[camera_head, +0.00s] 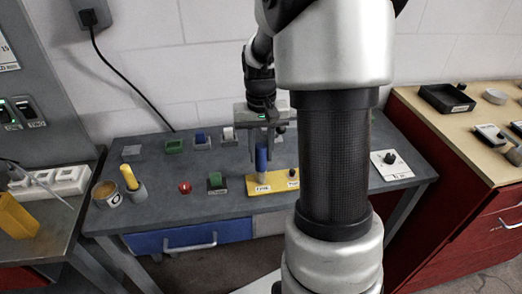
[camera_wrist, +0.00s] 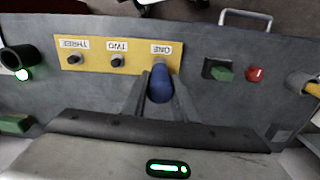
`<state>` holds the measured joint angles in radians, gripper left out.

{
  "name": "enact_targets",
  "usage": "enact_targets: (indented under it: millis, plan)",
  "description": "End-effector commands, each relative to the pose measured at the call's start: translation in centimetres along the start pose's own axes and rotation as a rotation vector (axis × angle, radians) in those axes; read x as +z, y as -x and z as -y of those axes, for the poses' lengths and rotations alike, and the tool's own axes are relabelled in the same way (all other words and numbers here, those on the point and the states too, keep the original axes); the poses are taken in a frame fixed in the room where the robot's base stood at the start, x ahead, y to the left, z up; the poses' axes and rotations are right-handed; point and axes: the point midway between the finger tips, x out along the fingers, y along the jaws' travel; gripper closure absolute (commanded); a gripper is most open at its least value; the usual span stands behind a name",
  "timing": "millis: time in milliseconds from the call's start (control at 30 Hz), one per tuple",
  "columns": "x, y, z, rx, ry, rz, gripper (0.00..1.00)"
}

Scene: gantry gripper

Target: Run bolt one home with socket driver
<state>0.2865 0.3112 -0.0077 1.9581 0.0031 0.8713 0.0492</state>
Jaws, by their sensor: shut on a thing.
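The blue-handled socket driver (camera_head: 261,158) stands about upright in my gripper (camera_head: 262,141), with its grey lower end over the yellow plate (camera_head: 262,190). In the wrist view the driver's blue handle (camera_wrist: 160,85) lies between the fingers of my gripper (camera_wrist: 161,92), beside the label ONE. The yellow plate (camera_wrist: 137,66) also carries dark bolts by the labels TWO (camera_wrist: 117,60) and THREE (camera_wrist: 74,59). Bolt one is hidden by the driver. I cannot tell whether the socket is seated on it.
Left of the plate are a green switch (camera_head: 215,181), a red button (camera_head: 185,187) and a yellow-handled tool (camera_head: 129,177) in a grey holder. Several small blocks line the bench's back. A knob panel (camera_head: 389,163) sits at the right. My arm hides part of the bench.

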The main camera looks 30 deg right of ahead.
Motion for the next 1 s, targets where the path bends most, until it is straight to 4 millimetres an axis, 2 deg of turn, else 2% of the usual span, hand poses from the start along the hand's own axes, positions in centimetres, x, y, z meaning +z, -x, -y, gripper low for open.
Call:
enact_targets:
  millis: [233, 1000]
  plan:
    - [0.1, 0.7, 0.0, 0.000, 0.000, 0.003, 1.00]
    - [0.0, 6.9, 0.0, 0.000, 0.000, 0.000, 1.00]
